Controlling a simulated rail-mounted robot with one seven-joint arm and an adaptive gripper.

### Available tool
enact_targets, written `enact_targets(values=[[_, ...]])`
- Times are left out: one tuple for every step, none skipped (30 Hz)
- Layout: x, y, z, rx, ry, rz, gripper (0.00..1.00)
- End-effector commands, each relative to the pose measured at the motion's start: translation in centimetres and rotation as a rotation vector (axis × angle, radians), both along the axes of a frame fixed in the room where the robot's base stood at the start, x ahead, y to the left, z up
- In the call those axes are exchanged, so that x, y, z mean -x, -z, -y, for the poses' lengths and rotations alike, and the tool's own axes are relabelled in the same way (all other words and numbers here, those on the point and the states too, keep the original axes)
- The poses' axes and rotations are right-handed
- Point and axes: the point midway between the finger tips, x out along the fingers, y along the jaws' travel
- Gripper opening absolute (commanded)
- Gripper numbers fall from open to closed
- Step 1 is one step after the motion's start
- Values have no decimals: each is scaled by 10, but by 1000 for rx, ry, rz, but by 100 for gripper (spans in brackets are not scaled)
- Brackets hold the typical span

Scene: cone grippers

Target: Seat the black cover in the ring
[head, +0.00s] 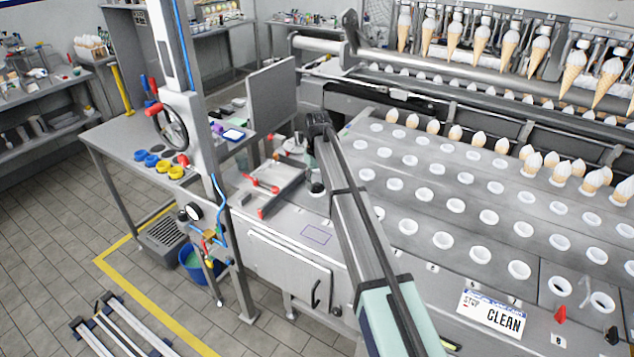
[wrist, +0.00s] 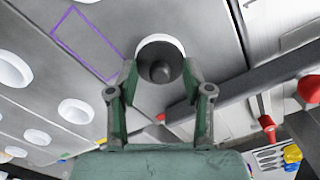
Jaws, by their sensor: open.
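In the wrist view the black cover (wrist: 162,54) is a dark round piece with a knob in its middle. It lies at the white ring (wrist: 158,38), whose pale rim shows along the cover's far side. I cannot tell whether the cover sits flush. My gripper (wrist: 161,74) is open, with one green finger on each side of the cover; contact cannot be told. In the head view my gripper (head: 311,160) points down over the small dark cover (head: 316,187) on the steel deck, partly hidden by my arm.
A steel tray with red handles (head: 268,186) stands left of my gripper. Rows of white-rimmed holes (head: 424,194) cover the deck to the right, with cones (head: 455,133) behind. A purple outlined rectangle (head: 317,235) marks bare deck in front. A grey upright panel (head: 271,94) stands behind.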

Motion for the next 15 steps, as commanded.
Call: enact_targets(values=[[0,-3,0,-1,0,1,50],[0,-5,0,-1,0,1,50],[0,-8,0,-1,0,1,50],[0,-11,0,-1,0,1,50],[0,-15,0,-1,0,1,50],[-1,-21,0,-1,0,1,50],[-1,-25,0,-1,0,2,50],[-1,-31,0,0,0,2,50],[-1,-39,0,-1,0,3,50],[-1,-45,0,-1,0,2,50],[-1,-51,0,-1,0,2,50],[-1,-58,0,0,0,2,50],[-1,-65,0,-1,0,3,50],[-1,-71,0,0,0,2,50],[-1,-78,0,-1,0,2,50]])
